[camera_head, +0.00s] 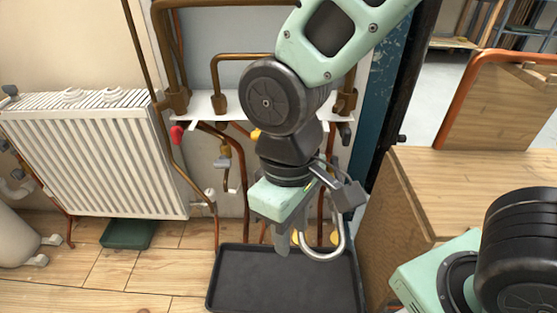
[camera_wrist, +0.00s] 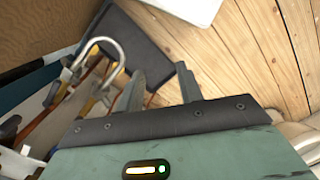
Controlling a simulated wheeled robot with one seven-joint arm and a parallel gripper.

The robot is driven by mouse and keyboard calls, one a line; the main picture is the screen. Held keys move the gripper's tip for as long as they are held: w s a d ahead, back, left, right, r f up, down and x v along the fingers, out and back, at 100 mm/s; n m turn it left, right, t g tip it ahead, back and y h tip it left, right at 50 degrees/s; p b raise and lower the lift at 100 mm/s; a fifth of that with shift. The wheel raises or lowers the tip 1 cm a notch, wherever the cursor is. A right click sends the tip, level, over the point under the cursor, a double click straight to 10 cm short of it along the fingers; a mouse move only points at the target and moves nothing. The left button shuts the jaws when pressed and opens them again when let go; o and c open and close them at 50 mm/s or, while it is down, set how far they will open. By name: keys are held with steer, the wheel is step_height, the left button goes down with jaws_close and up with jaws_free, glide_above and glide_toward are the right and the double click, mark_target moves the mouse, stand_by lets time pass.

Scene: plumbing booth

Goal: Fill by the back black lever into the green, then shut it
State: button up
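My gripper (camera_head: 284,243) points down in front of the pipework, above the black tray. In the wrist view its two fingers (camera_wrist: 159,76) stand apart with nothing between them. A dark lever end (camera_head: 346,133) shows at the right end of the white pipe shelf, partly behind my arm. Which fitting is the back black lever I cannot tell for sure. A dark green, low container (camera_head: 128,234) lies on the floor below the radiator. Whether it holds anything I cannot tell. No flowing water is visible.
A black tray (camera_head: 232,292) lies on the floor below my gripper. A U-shaped grey pipe (camera_head: 337,250) is close right of the fingers. Copper pipes, a red lever (camera_head: 177,134) and the white radiator (camera_head: 90,150) stand left. A wooden cabinet (camera_head: 450,185) blocks the right.

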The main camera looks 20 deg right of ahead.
steer(key=w+d+f+m+t+h, duration=0.1)
steer(key=w+f+h, duration=0.45)
steer(key=f, duration=0.35)
steer(key=w+d+f+m+h, duration=0.1)
steer(key=w+f+h, duration=0.4)
steer(key=w+f, duration=0.3)
steer(key=w+a+n+t+h+p, duration=0.15)
steer(key=w+a+t+h, duration=0.25)
steer(key=w+a+t, duration=0.55)
steer(key=shift+n+t, duration=0.35)
steer(key=shift+t, duration=0.4)
steer(key=b+x, duration=0.1)
steer(key=x, duration=0.4)
steer(key=s+d+b+x, duration=0.1)
steer(key=b+x, duration=0.1)
steer(key=x, duration=0.4)
steer(key=s+b+x, duration=0.1)
steer(key=x, duration=0.5)
steer(key=shift+d+r+b, duration=0.35)
steer(key=shift+d+b, duration=0.05)
steer(key=shift+w+d+r, duration=0.15)
steer(key=shift+w+d, duration=0.35)
steer(key=shift+d, duration=0.05)
steer(key=shift+c, duration=0.3)
